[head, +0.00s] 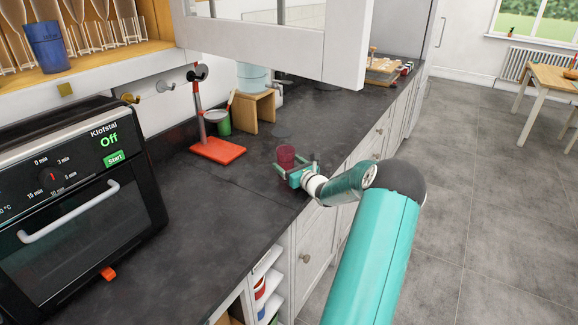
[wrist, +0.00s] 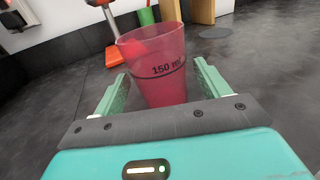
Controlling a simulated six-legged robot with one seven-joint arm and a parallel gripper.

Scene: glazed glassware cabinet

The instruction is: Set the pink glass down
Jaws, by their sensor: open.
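The pink glass (wrist: 158,72) stands upright on the dark worktop between my two green fingers in the wrist view. It is see-through and carries the mark "150 ml". In the head view the pink glass (head: 286,156) is near the front edge of the worktop. My gripper (head: 295,170) is open around it. In the wrist view my gripper (wrist: 158,88) shows a gap between each finger and the glass. The fingers hide no large part of it; the base is partly behind my gripper's body.
A black oven (head: 80,200) stands at the left. A red stand (head: 217,149), a green cup (head: 223,124) and a wooden stool-like block (head: 255,110) are behind the glass. An open cabinet door (head: 290,45) hangs above. The worktop (head: 225,200) left of the glass is clear.

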